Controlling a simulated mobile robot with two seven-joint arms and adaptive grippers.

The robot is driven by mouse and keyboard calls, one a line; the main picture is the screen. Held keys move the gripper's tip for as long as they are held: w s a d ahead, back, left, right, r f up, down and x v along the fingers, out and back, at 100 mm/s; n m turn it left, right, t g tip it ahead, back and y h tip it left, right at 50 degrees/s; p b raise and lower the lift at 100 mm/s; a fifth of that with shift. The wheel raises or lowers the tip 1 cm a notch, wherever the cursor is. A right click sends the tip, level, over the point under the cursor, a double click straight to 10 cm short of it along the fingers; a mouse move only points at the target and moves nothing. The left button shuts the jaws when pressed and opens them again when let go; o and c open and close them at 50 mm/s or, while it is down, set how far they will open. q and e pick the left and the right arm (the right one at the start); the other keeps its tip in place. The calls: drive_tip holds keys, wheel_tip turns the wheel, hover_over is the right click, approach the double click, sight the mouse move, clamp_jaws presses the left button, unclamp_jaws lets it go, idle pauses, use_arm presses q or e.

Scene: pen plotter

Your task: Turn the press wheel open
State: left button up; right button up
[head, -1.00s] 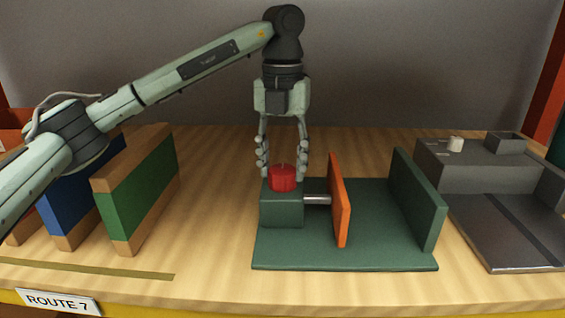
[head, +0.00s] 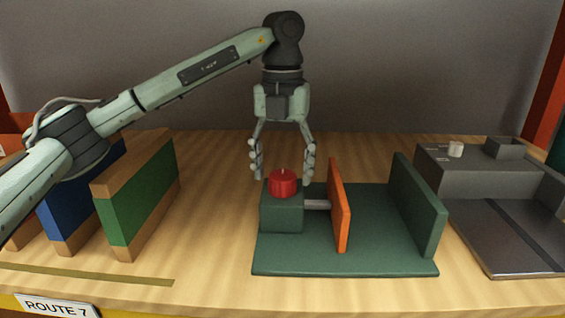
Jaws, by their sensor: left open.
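The red press wheel (head: 283,184) sits on top of the green block at the left end of the green press (head: 345,261). A short grey rod joins the block to the orange press plate (head: 341,205). A gap lies between the orange plate and the upright green wall (head: 420,206) at the right. My left gripper (head: 283,177) points straight down over the wheel. Its fingers are spread to either side of the wheel's top, apart from it. My right gripper is out of view.
Wood-and-colour blocks, one green (head: 138,205) and one blue (head: 75,214), stand at the left. A grey machine (head: 480,165) with a white knob (head: 455,149) stands at the right. A "ROUTE 7" label (head: 57,306) is on the table's front edge.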

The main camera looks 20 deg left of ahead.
sight(282, 175)
use_arm(q)
wheel_tip(282, 175, up, 12)
idle(0.5)
idle(0.3)
